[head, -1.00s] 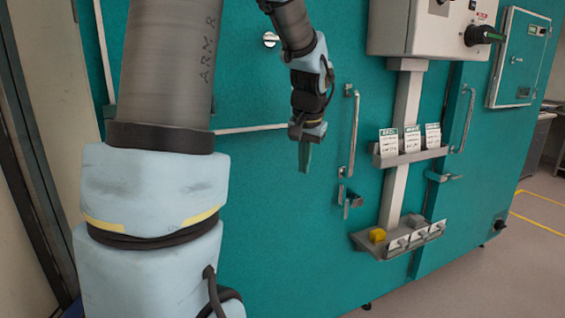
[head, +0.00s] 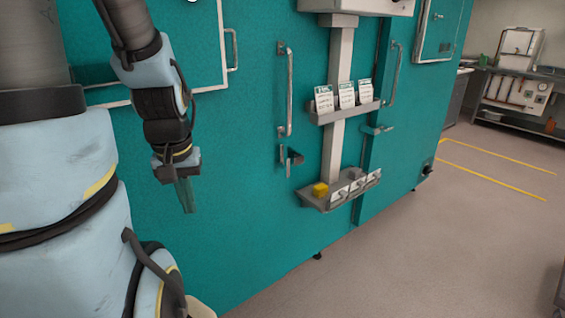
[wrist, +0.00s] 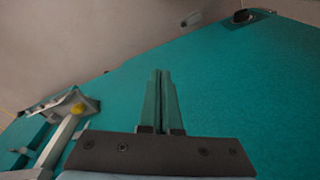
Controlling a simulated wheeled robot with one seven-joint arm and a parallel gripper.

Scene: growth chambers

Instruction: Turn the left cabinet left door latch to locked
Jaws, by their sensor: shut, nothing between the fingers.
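The latch (head: 290,160) is a small metal lever on a short plate on the teal cabinet door (head: 240,150), below a long vertical handle (head: 286,90). Its lever sits to the right of the plate and looks angled, but its exact setting is too small to tell. My gripper (head: 187,197) points down, left of the latch and a little lower, well apart from it. In the wrist view its two green fingers (wrist: 160,95) are together with nothing between them. I cannot make out the latch in the wrist view.
A pale post (head: 334,145) right of the latch carries a card rack (head: 345,112) and a lower shelf (head: 340,192) with a yellow block (head: 320,190). A second lever (head: 377,129) and handle (head: 394,75) are farther right. Open floor (head: 430,240) lies to the right.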

